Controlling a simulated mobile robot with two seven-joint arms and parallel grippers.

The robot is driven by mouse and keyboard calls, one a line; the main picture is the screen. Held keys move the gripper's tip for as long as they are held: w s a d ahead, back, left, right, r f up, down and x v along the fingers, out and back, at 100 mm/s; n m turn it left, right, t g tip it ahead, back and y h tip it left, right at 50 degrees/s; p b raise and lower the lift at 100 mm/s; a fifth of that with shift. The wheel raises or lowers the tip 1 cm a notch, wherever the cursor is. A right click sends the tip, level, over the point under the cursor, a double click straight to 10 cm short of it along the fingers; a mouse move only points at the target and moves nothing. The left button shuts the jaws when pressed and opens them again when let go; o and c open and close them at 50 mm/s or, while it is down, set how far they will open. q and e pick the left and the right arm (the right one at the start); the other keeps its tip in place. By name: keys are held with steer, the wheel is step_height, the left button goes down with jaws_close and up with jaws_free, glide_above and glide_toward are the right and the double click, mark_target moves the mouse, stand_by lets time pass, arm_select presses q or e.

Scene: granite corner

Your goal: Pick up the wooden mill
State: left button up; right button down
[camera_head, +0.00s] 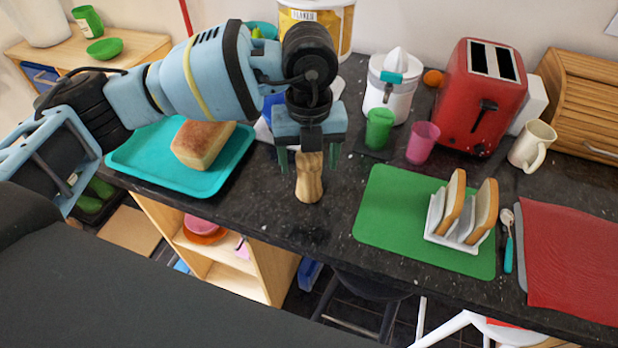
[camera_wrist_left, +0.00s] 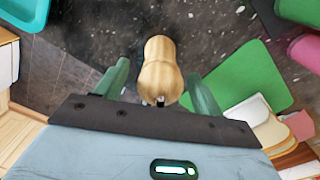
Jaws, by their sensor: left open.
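The wooden mill (camera_head: 309,180) stands upright on the dark granite counter, between the turquoise tray and the green mat. My left gripper (camera_head: 309,167) is open and points down above the mill, with its green fingers on either side of the mill's upper part. In the left wrist view the mill (camera_wrist_left: 160,72) appears between the two fingertips of the left gripper (camera_wrist_left: 160,85), with a gap on both sides. The mill's top is partly hidden behind the gripper in the head view. My right gripper is not in view.
A turquoise tray (camera_head: 137,158) with a bread loaf (camera_head: 200,145) lies left of the mill. A green mat (camera_head: 385,215) with a toast rack (camera_head: 460,232) lies to the right. Green (camera_head: 379,128) and pink (camera_head: 422,142) cups and a juicer (camera_head: 391,88) stand behind. The counter's front edge is close.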

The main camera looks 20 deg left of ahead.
arm_select(q)
steer(key=shift+f, duration=1.45)
steer(key=c, duration=1.1)
steer(key=shift+c, duration=0.2)
steer(key=shift+r, duration=0.1)
steer(key=shift+r, duration=0.4)
steer(key=r, duration=0.2)
steer(key=shift+s+d+r, duration=0.2)
steer(key=shift+s+r, duration=0.15)
steer(key=s+d, duration=0.2)
steer(key=s, duration=0.5)
steer(key=s+d+r, duration=0.1)
steer(key=s+d, duration=0.2)
steer(key=s, duration=0.4)
steer(key=shift+s+r, duration=0.2)
